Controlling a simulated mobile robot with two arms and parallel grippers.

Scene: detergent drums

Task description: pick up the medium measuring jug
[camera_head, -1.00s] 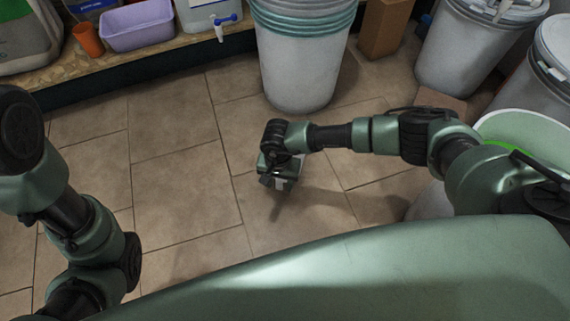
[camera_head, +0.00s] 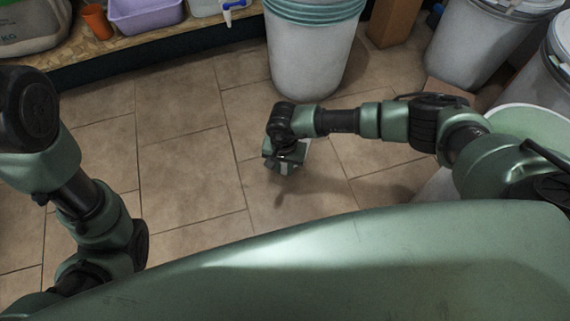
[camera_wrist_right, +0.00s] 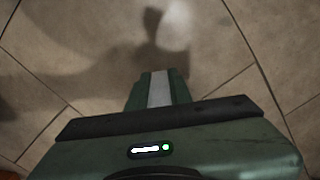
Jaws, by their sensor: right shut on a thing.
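My right gripper (camera_head: 284,168) is at the centre of the head view, above the bare tiled floor. Its fingers also show in the right wrist view (camera_wrist_right: 158,90). They are shut on a narrow pale thing (camera_wrist_right: 159,88) that shows as a light strip between them. Too little of it shows to tell whether it is the medium measuring jug. No measuring jug can be made out clearly elsewhere. My left arm is at the left of the head view, and its gripper is out of the picture.
A large white drum (camera_head: 312,62) stands beyond the right gripper. A cardboard box (camera_head: 393,22) and more drums (camera_head: 478,48) stand to the right. A low wooden shelf (camera_head: 150,42) holds a lilac tub (camera_head: 146,14) and an orange cup (camera_head: 96,22). The left-centre floor (camera_head: 180,165) is clear.

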